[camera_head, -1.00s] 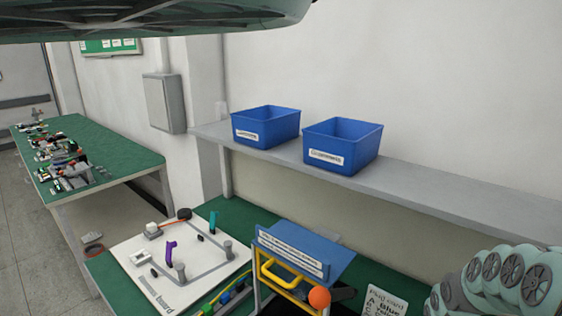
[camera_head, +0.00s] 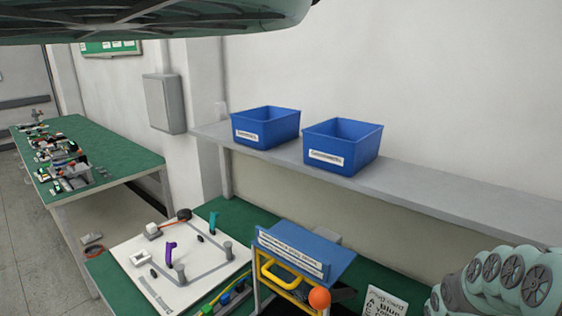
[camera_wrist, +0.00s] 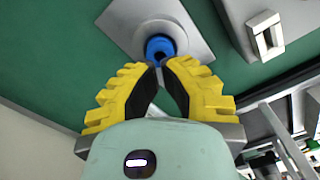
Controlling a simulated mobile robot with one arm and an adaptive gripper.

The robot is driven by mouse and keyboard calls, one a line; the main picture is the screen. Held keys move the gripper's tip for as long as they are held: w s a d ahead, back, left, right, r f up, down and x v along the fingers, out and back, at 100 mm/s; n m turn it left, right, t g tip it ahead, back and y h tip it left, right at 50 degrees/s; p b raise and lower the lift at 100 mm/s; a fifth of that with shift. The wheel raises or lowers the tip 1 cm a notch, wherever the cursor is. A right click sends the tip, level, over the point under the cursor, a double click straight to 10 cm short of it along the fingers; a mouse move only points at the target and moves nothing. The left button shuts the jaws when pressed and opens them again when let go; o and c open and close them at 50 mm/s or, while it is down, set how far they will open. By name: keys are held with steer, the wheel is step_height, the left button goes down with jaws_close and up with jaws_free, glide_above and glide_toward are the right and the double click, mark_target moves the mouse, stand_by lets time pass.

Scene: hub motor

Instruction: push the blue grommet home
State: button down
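In the wrist view the blue grommet (camera_wrist: 160,46) sits at the middle of a grey square plate (camera_wrist: 190,28) on a green surface. My gripper (camera_wrist: 159,66) has yellow ribbed fingers with black inner pads. Its fingertips come together at the near edge of the grommet and overlap it in the picture. No thing shows held between them. I cannot tell whether the tips touch the grommet or how deep it sits. In the head view I make out neither the grommet nor my gripper.
Two blue bins (camera_head: 267,127) stand on a grey shelf (camera_head: 420,185). Below are a white board (camera_head: 185,292) with cables and a blue sloped panel (camera_head: 310,250) with a yellow handle and an orange ball (camera_head: 319,298). A white switch (camera_wrist: 266,38) lies right of the plate.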

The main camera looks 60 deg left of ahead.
steer(key=shift+f+b, duration=1.8)
steer(key=shift+f, duration=0.15)
stand_by(0.7)
steer(key=shift+r, duration=0.1)
steer(key=shift+r+p, duration=2.85)
steer(key=shift+r, duration=0.65)
